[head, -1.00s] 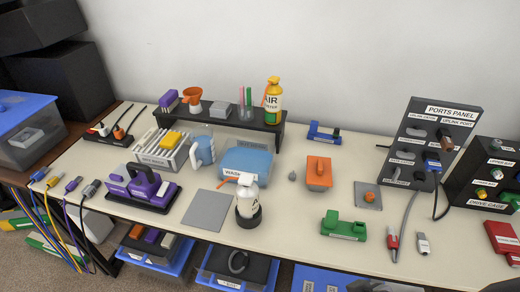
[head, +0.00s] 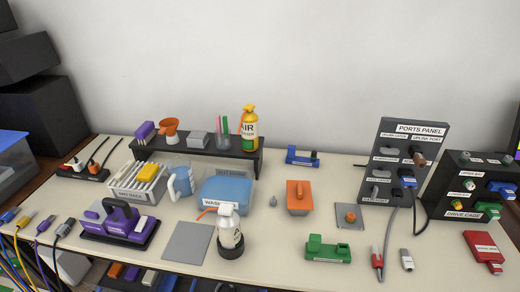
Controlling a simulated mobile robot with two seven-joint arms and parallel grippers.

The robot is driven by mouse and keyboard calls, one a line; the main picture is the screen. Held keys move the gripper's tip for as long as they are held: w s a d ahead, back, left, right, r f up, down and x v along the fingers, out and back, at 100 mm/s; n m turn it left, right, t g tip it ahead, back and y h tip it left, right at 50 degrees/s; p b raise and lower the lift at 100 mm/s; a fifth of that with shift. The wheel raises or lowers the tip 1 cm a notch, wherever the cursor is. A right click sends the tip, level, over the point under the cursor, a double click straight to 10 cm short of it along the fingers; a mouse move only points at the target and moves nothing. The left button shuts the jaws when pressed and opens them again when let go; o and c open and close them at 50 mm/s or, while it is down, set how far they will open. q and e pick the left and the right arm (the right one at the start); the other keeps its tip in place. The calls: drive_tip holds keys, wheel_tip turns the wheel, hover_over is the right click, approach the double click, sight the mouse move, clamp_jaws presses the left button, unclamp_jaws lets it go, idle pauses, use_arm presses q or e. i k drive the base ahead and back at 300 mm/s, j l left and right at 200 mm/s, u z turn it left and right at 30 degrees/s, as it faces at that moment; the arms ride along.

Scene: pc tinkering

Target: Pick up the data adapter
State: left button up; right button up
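I cannot read a label that marks any one thing as the data adapter. Small connector-like pieces lie at the front right of the table: a grey-white one (head: 407,260) and a red-and-grey one (head: 377,262). A blue plug (head: 408,180) sits at the ports panel (head: 396,190). A green block (head: 328,249) and a blue block (head: 302,156) lie on the table, their labels too small to read. A red block (head: 484,249) lies at the right. Neither gripper is in view.
A black drive cage (head: 462,215) stands right of the panel.

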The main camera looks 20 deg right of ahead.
sight(315, 251)
drive_tip(key=z, duration=1.15)
drive_tip(key=i+l+z, duration=0.1)
drive_tip(key=l, duration=0.45)
drive_tip(key=i+l, duration=0.1)
drive_tip(key=l, duration=0.4)
drive_tip(key=z, duration=0.05)
